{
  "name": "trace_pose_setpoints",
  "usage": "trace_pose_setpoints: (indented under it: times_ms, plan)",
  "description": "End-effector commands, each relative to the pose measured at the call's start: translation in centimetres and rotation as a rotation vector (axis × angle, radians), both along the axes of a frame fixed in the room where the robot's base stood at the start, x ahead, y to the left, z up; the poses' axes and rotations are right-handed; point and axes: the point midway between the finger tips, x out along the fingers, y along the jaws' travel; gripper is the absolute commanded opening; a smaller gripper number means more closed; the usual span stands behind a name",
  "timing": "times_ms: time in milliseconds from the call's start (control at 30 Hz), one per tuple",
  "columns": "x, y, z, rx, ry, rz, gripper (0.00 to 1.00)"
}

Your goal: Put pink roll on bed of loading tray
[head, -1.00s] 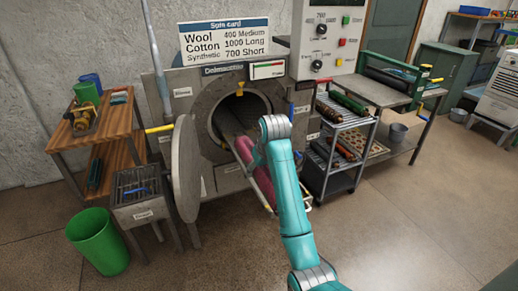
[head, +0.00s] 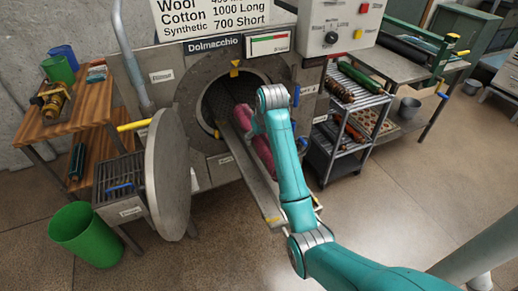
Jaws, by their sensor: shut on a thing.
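The pink roll (head: 262,152) lies lengthwise along the loading tray, at the mouth of the round machine opening. My gripper (head: 256,127) is shut on it, though my wrist hides most of the fingers. The loading tray (head: 251,186) is a long metal bed that slopes out of the opening toward me, with yellow marks at its outer end. The roll is over the tray's right part. I cannot tell whether it touches the bed or hangs just above it.
The round machine door (head: 167,176) stands open on the left. A green bin (head: 88,236) and a wooden shelf (head: 62,121) are farther left. A wire rack with rolls (head: 357,97) stands close on the right. The floor in front is clear.

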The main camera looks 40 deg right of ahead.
Motion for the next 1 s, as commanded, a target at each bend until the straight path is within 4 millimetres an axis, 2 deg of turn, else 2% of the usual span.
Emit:
trace_pose_setpoints:
  times_ms: [133, 367, 633, 1000]
  plan:
    - [0.0, 0.0, -1.6, -0.001, -0.003, 0.000, 0.01]
    - [0.1, 0.0, -2.6, -0.002, -0.005, 0.000, 0.01]
    - [0.1, 0.0, -5.5, -0.002, -0.004, 0.000, 0.01]
    - [0.1, 0.0, -5.9, -0.002, -0.005, 0.000, 0.01]
